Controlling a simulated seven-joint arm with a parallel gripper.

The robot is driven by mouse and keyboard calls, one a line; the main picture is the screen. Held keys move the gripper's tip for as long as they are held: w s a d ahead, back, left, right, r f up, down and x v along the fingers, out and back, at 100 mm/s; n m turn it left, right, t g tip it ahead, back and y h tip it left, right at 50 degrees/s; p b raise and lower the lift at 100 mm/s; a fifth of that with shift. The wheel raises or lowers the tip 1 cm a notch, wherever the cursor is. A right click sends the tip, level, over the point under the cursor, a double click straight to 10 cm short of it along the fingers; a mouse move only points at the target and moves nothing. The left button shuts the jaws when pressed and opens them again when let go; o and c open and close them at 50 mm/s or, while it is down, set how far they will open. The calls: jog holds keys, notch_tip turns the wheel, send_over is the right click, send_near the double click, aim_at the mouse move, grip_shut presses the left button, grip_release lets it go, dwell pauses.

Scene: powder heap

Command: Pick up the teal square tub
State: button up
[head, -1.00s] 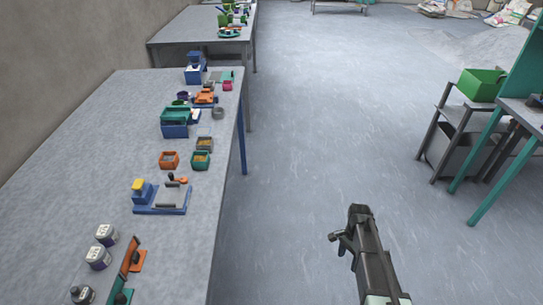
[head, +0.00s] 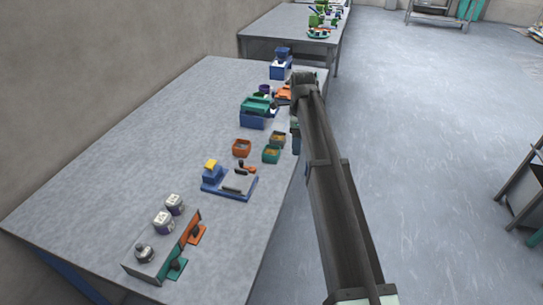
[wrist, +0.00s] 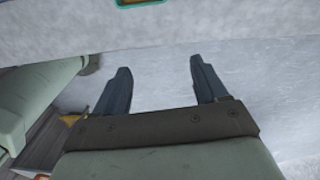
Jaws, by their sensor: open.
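The teal square tub (head: 271,155) stands upright near the right edge of the table, with brownish contents inside. In the wrist view, part of a teal rim (wrist: 140,4) shows at the top edge; most of that container is out of frame. My gripper (wrist: 160,66) is open and empty, with its two dark fingers apart. In the head view it hangs below the arm's end, just right of the tub and beside the table edge. The arm partly hides the gripper there.
A blue scale-like device (head: 228,182) is nearer. A teal-and-blue stack (head: 255,112) is behind.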

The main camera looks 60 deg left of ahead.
notch_tip(320, 180, up, 8)
send_over(271, 150)
jog(key=d, duration=0.3)
jog(key=shift+m+y, duration=0.3)
jog(key=f, duration=0.5)
jog(key=s+f, duration=0.1)
jog(key=f, duration=0.1)
jog(key=shift+s+a+f, duration=0.1)
jog(key=shift+a+f, duration=0.05)
jog(key=shift+f, duration=0.2)
jog(key=shift+a+f, duration=0.2)
jog(key=shift+f, duration=2.6)
jog(key=shift+c, duration=0.4)
jog(key=c, duration=0.7)
